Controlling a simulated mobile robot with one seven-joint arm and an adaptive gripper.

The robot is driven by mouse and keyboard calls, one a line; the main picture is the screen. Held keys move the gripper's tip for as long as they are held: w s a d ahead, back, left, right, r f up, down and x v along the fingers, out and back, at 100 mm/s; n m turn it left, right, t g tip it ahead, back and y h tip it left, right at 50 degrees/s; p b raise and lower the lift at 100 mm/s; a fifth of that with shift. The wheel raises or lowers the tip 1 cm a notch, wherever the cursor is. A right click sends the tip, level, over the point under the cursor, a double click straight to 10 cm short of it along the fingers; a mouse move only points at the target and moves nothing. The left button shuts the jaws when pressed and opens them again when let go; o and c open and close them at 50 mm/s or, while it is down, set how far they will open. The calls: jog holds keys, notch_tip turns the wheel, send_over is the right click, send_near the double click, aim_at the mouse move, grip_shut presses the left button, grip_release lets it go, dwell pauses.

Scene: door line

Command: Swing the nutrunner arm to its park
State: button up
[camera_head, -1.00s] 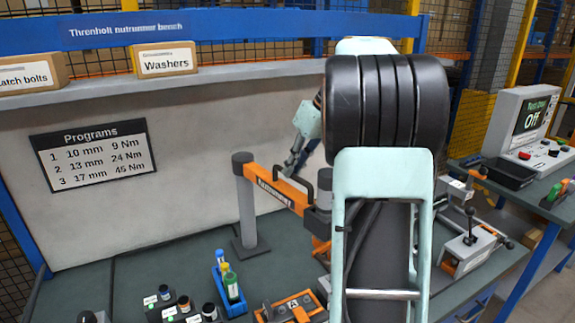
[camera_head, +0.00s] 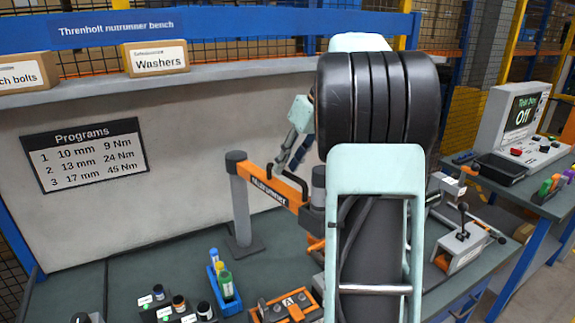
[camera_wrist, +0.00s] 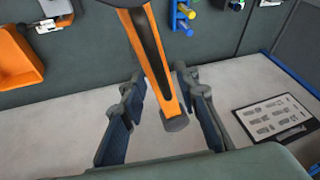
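The nutrunner arm (camera_head: 270,190) is an orange beam lettered "Nutrunner", running from a grey post (camera_head: 240,205) toward the right, where my own arm hides part of it. A black handle (camera_head: 293,182) stands on top of the beam. In the wrist view the nutrunner arm (camera_wrist: 167,92) runs down the picture, with the black handle (camera_wrist: 146,45) along it. My gripper (camera_wrist: 162,125) is open, one finger each side of the beam and apart from it. In the head view my gripper (camera_head: 284,168) is just above the beam by the handle.
A clamp device (camera_head: 462,245) is at right. The bench behind the post is clear.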

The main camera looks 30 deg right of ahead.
jog(key=v, duration=1.1)
jog(key=shift+r, duration=0.15)
jog(key=shift+s, duration=0.1)
jog(key=t+h+b, duration=0.1)
jog(key=h+b, duration=0.3)
jog(key=b, duration=0.3)
send_near(293, 176)
jog(key=shift+n, duration=0.4)
jog(key=x, duration=0.8)
grip_shut()
